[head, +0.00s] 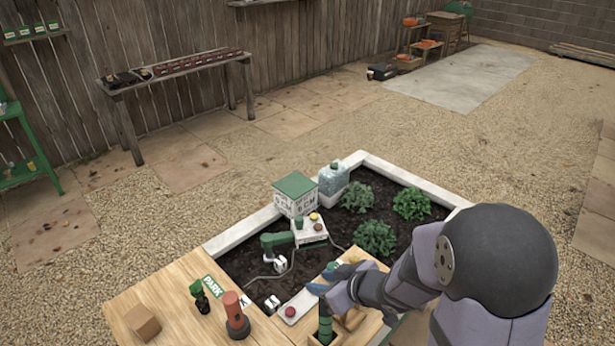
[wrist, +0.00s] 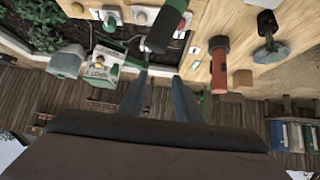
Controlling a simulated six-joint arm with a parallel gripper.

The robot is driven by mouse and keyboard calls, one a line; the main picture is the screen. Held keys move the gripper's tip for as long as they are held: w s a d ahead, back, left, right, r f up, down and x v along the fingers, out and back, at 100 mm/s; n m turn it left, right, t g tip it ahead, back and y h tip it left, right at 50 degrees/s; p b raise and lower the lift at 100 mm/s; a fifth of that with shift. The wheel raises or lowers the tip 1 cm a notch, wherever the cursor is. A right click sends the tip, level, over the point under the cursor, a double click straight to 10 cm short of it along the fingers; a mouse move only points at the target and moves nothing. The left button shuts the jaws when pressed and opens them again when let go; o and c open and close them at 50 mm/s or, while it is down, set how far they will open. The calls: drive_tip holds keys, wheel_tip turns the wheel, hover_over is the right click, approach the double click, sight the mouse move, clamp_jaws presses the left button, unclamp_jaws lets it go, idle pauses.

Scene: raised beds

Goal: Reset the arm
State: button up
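My gripper (head: 324,282) is over the front wooden bench (head: 180,290), its blue fingers apart with nothing visible between them. In the wrist view the two fingers of my gripper (wrist: 160,82) stand well apart. A green, dark-ended cylindrical object (wrist: 166,24) shows past the fingertips. In the head view a green upright object (head: 325,326) stands in a wooden holder just below my gripper. My arm hides part of the bench and the right side of the planter.
The soil planter (head: 232,238) holds leafy plants (head: 375,238), a green-lidded box (head: 295,194) and a clear jug (head: 333,180).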

drive_tip(key=s+d+f+m+g+h+b, duration=0.1)
drive_tip(key=s+d+m+h, duration=0.15)
drive_tip(key=d, duration=0.35)
drive_tip(key=s+d+f+m+g+h+b, duration=0.1)
drive_tip(key=s+d+f+m+h+b, duration=0.2)
drive_tip(key=d, duration=0.4)
drive_tip(key=s+a+m+g, duration=0.1)
drive_tip(key=s+m+g, duration=0.2)
drive_tip(key=s, duration=1)
drive_tip(key=shift+s+a+g, duration=0.2)
drive_tip(key=shift+a+g, duration=0.15)
drive_tip(key=shift+g, duration=0.75)
